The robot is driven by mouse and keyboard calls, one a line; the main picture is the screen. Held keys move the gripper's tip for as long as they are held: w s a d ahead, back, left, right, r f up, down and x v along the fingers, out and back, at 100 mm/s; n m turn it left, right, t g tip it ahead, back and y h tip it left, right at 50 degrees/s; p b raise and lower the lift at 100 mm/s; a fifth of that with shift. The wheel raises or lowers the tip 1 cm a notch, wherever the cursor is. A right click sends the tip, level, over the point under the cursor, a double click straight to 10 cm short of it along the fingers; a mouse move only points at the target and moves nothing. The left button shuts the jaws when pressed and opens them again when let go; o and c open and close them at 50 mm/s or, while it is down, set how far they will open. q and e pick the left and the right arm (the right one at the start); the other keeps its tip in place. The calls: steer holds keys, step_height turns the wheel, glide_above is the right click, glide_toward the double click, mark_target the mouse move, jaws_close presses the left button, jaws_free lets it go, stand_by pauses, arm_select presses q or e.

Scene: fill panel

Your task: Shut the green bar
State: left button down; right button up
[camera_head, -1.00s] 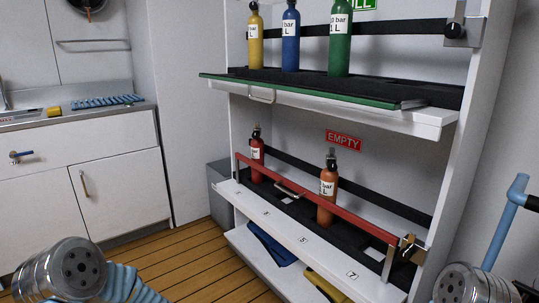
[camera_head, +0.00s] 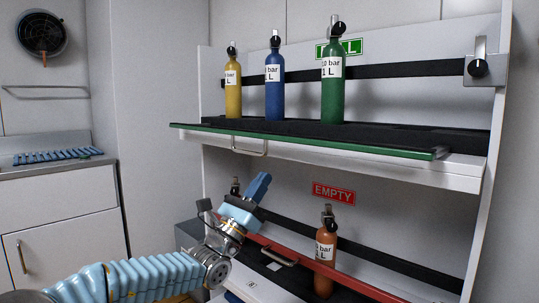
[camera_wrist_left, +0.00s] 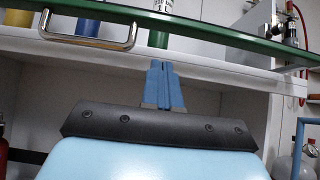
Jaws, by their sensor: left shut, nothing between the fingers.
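The green bar (camera_head: 310,142) lies low along the front edge of the upper shelf, below the bottle bases, with a metal handle (camera_head: 249,146) hanging under it. In the left wrist view the bar (camera_wrist_left: 215,38) crosses the top, with its handle (camera_wrist_left: 88,30) at upper left. My left gripper (camera_head: 262,182) is shut and empty, below the shelf front and slightly right of the handle. In the wrist view its fingertips (camera_wrist_left: 164,72) point up toward the shelf underside, apart from the bar. The metal catch (camera_head: 480,68) is at the panel's upper right. My right gripper is out of view.
Yellow (camera_head: 233,92), blue (camera_head: 274,88) and green (camera_head: 332,88) bottles stand on the upper shelf behind the bar. A counter (camera_head: 60,165) stands at left.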

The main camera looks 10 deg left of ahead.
arm_select(q)
step_height(320, 180, up, 6)
steer(key=w+d+p, duration=0.1)
steer(key=w, duration=0.1)
steer(key=shift+d+r, duration=0.2)
steer(key=shift+d, duration=0.2)
steer(key=shift+w, duration=0.1)
